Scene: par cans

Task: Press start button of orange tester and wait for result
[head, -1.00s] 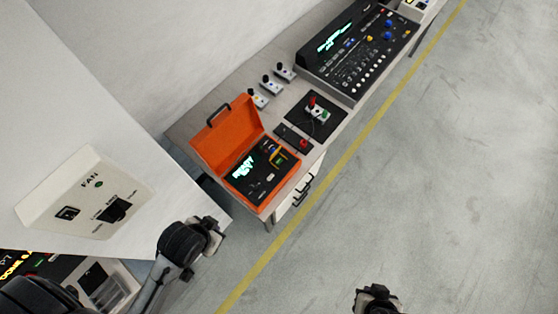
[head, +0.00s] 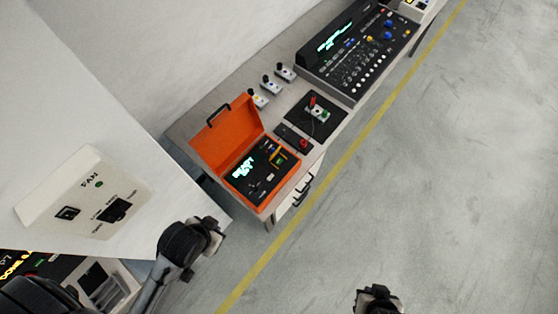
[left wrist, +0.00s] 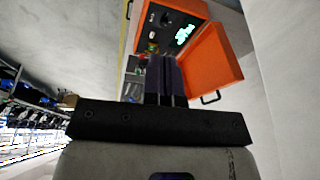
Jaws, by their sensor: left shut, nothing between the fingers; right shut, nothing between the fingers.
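The orange tester (head: 262,172) is an open orange case on the near end of a workbench. Its lid stands up at the back left, and its black panel has a lit cyan display with text too blurred to read for sure. The tester also shows in the left wrist view (left wrist: 213,62), beyond the fingers. My left gripper (head: 217,233) is below and left of the tester, apart from it; in the left wrist view its fingers (left wrist: 165,75) are shut and empty. My right gripper (head: 378,294) is shut at the bottom edge, over the floor, far from the bench.
The workbench (head: 335,128) carries a dark device with a red button (head: 304,143), a black mat (head: 327,123) with a small fixture, several small switch boxes and a large black console (head: 352,52). A white FAN panel (head: 85,190) stands at left. Open floor (head: 450,200) lies right.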

